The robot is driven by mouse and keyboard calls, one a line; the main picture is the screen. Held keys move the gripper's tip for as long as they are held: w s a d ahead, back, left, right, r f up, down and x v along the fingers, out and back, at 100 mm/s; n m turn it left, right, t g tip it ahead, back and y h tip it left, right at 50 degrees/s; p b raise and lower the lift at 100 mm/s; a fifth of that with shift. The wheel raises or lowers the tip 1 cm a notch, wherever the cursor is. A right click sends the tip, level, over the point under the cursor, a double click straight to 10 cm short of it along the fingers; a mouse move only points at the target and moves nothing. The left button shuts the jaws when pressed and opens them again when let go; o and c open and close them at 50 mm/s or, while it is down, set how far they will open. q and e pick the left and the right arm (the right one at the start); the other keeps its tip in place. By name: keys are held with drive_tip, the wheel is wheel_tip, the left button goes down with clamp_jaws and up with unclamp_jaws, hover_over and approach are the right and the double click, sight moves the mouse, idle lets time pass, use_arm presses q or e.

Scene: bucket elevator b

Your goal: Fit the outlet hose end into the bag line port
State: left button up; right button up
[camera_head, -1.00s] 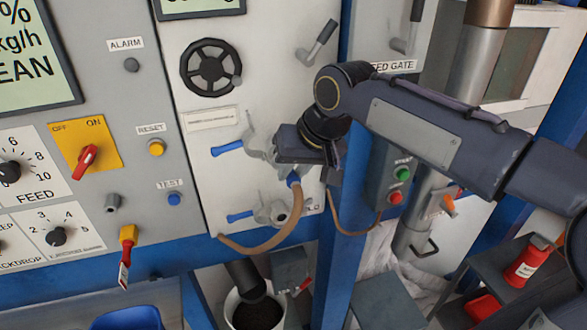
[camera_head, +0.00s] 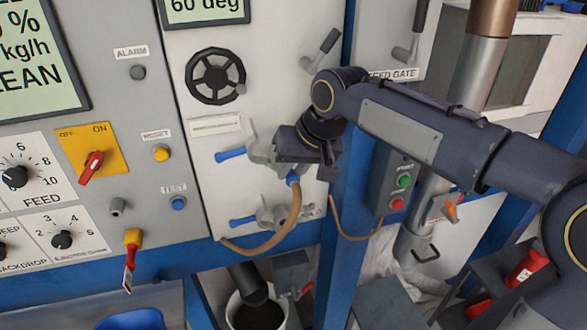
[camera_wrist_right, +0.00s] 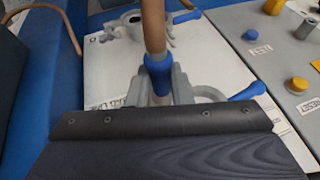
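The brown outlet hose (camera_head: 293,215) has a blue-collared end (camera_head: 293,179) pointing up, right beneath my right gripper (camera_head: 310,160). In the right wrist view the blue collar (camera_wrist_right: 157,72) is centred just beyond the gripper's dark body, between grey parts. An upper grey port clamp (camera_head: 261,149) with a blue handle sits on the white panel beside the gripper. A lower clamp (camera_head: 272,214) with a blue handle sits below. The left gripper is not in view.
A blue post (camera_head: 340,235) stands close to the right of the gripper, with a start/stop box (camera_head: 396,180) beyond it. A bucket of dark material (camera_head: 258,312) stands below. The control panel with knobs (camera_head: 62,240) is at the left.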

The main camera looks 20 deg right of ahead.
drive_tip(key=o, duration=0.5)
drive_tip(key=shift+v, duration=3.9)
